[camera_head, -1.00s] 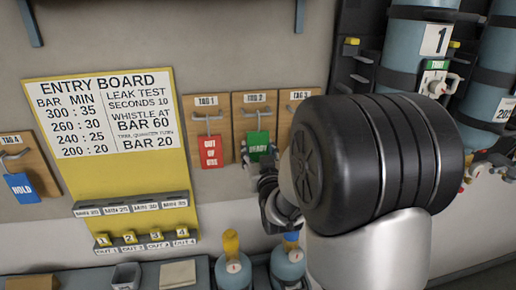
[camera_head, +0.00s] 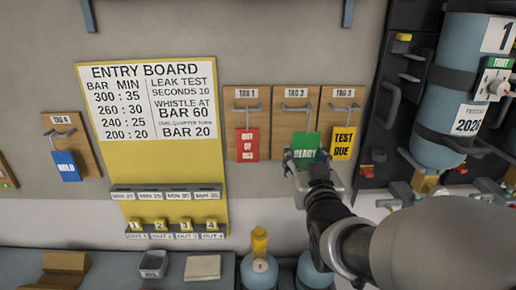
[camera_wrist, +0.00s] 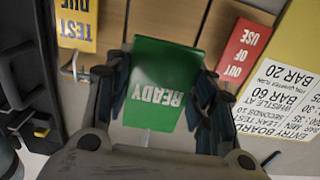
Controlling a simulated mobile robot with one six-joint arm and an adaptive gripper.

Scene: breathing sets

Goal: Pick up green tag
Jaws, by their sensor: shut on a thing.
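The green READY tag (camera_head: 306,141) is in front of the TAG 2 board (camera_head: 294,97), below its metal hook. I cannot tell whether it still touches the hook. My gripper (camera_head: 308,163) is shut on the tag from below and in front, hiding its lower part in the head view. In the wrist view the green tag (camera_wrist: 163,75) fills the gap between the two dark fingers of my gripper (camera_wrist: 164,98), its lettering upside down.
The red OUT OF USE tag (camera_head: 248,144) hangs to the left and the yellow TEST DUE tag (camera_head: 343,143) close to the right. A blue HOLD tag (camera_head: 66,165) hangs far left, beyond the yellow entry board (camera_head: 155,168). Blue cylinders (camera_head: 466,75) stand right.

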